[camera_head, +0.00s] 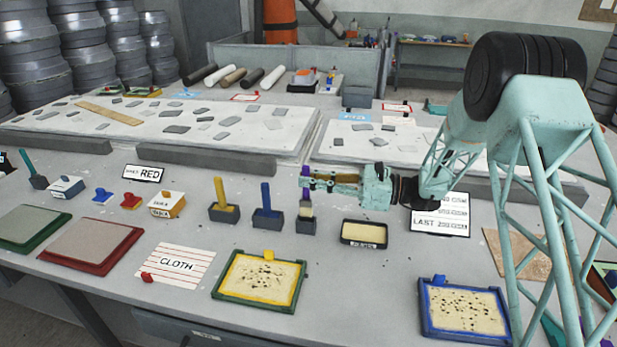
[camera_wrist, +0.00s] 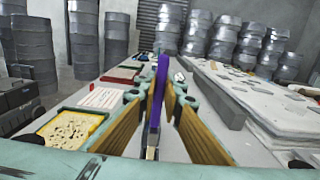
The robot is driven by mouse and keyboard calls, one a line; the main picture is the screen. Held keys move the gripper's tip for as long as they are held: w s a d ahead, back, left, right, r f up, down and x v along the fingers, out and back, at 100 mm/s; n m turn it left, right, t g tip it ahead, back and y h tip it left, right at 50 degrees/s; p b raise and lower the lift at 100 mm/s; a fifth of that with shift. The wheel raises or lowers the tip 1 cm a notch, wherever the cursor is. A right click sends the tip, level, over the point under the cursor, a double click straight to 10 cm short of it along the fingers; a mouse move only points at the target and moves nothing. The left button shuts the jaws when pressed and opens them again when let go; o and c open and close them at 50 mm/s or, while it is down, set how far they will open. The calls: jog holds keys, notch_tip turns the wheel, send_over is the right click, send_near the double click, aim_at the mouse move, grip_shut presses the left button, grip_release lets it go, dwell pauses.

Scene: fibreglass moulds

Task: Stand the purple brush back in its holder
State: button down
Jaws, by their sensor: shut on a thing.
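The purple brush (camera_head: 305,171) is upright between the fingers of my gripper (camera_head: 306,182), which is shut on its handle. In the wrist view the purple handle (camera_wrist: 161,80) shows between the two yellow-brown finger pads of my gripper (camera_wrist: 160,92). In the head view the brush's pale lower part shows below the fingers, directly over a small dark holder (camera_head: 305,228). The lower end meets the holder's top in the picture; I cannot tell how deep it sits. The fingers hide the middle of the handle.
To the left stand a blue brush (camera_head: 265,197) and a yellow brush (camera_head: 219,190) in dark holders. A dark-rimmed tray (camera_head: 364,243) lies to the right. A long grey bar (camera_head: 190,157) lies behind.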

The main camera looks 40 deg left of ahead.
aim_at(309, 200)
jog(key=shift+f+b, duration=0.65)
jog(key=shift+f, duration=2.3)
jog(key=c, duration=2.7)
grip_release()
jog(key=shift+d, duration=0.1)
jog(key=shift+v, duration=5.95)
